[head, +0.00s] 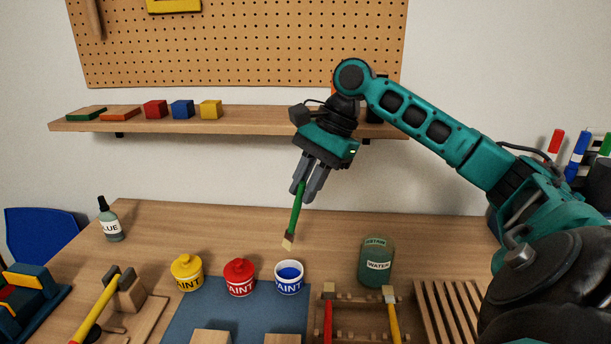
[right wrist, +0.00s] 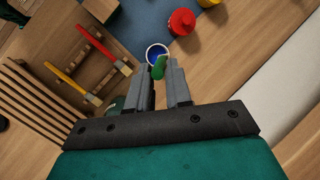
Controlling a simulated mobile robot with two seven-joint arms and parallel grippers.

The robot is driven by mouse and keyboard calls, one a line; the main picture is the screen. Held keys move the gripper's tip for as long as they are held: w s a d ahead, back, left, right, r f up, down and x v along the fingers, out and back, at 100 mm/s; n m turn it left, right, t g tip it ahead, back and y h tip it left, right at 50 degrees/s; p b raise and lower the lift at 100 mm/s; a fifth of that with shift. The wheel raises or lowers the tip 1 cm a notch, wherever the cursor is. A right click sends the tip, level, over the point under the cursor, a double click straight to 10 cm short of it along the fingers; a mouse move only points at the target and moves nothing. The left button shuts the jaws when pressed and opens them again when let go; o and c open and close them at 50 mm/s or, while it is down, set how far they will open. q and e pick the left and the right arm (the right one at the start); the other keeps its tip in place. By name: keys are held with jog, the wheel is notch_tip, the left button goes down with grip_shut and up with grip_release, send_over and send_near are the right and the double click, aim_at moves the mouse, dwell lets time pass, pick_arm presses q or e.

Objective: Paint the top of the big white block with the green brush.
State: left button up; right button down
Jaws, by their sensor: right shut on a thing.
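The green brush (head: 297,212) hangs nearly upright, slightly tilted, from my right gripper (head: 305,192), which is shut on its handle. Its pale bristles point down and look clean, above the table near the open paint pot with blue paint (head: 289,278). The right wrist view shows the brush's green handle (right wrist: 159,67) between the fingers, with the blue pot (right wrist: 156,52) just beyond. Two pale blocks, one (head: 211,337) left and one (head: 282,339) right, are cut off by the lower edge; I cannot tell which is the big white block. My left gripper is not in view.
Yellow (head: 187,273) and red (head: 240,277) lidded paint pots stand by the blue mat (head: 190,316). A water jar (head: 376,263) stands right of the blue pot. A wooden rack (head: 360,313) holds red and yellow brushes. A shelf (head: 230,124) with blocks is behind.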

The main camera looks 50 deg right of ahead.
aim_at(294, 218)
notch_tip(294, 218, down, 9)
jog(key=b, duration=0.2)
jog(key=shift+w, duration=0.2)
dwell(0.7)
jog(key=shift+r, duration=0.1)
dwell(0.8)
jog(key=r+p, duration=0.1)
jog(key=r, duration=0.1)
jog(key=s+r+p, duration=0.1)
jog(key=r, duration=0.1)
jog(key=shift+s+r, duration=0.1)
jog(key=shift+r, duration=0.05)
